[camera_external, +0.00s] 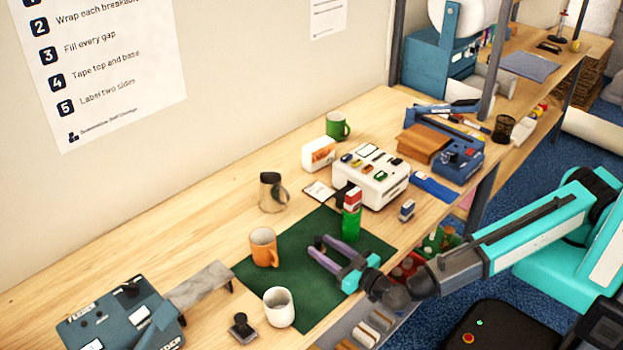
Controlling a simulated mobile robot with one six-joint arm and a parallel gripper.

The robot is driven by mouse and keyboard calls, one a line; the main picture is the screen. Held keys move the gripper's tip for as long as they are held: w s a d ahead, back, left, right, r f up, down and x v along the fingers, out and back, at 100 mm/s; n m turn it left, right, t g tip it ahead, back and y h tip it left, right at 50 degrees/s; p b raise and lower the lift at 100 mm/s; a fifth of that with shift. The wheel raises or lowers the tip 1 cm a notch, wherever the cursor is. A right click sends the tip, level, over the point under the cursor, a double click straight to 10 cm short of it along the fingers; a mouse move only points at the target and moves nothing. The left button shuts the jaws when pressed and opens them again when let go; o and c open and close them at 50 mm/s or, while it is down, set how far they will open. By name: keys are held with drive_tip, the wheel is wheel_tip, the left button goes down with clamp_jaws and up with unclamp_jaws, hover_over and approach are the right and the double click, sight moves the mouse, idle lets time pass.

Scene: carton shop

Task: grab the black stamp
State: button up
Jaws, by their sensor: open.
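A black stamp (241,328) with a round knob handle stands upright on the wooden table at the front, left of the white mug. My gripper (318,247) has purple fingers. It is open, low over the green mat, up and to the right of that stamp and well apart from it. A small dark knob-like thing (318,241) shows between or just beyond my fingertips. It is too small to tell what it is or whether a finger touches it.
An orange mug (264,248) and a white mug (280,307) stand on or by the green mat (300,291). A green bottle (352,222) stands right behind my fingers. A grey bench-like piece (199,285) and a blue-grey machine (120,315) are at the left. The table's back left is clear.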

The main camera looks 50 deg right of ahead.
drive_tip(key=shift+c, duration=0.3)
clamp_jaws()
drive_tip(key=shift+r, duration=0.25)
drive_tip(key=shift+r+b, duration=0.75)
drive_tip(key=shift+r, duration=0.1)
drive_tip(key=s+d, duration=0.1)
drive_tip(key=s+d+r+b, duration=0.1)
drive_tip(key=s+d+b, duration=0.1)
drive_tip(key=shift+s+d+r, duration=0.25)
drive_tip(key=shift+s+r, duration=0.05)
drive_tip(key=shift+r, duration=0.05)
drive_tip(key=shift+s+d+r+b, duration=0.15)
drive_tip(key=shift+s+d+b, duration=0.6)
drive_tip(key=shift+s+d, duration=0.45)
drive_tip(key=shift+a+r+p, duration=0.15)
drive_tip(key=shift+r+p, duration=0.05)
drive_tip(key=shift+p, duration=0.4)
drive_tip(key=shift+s+p, duration=0.2)
drive_tip(key=shift+p, duration=0.4)
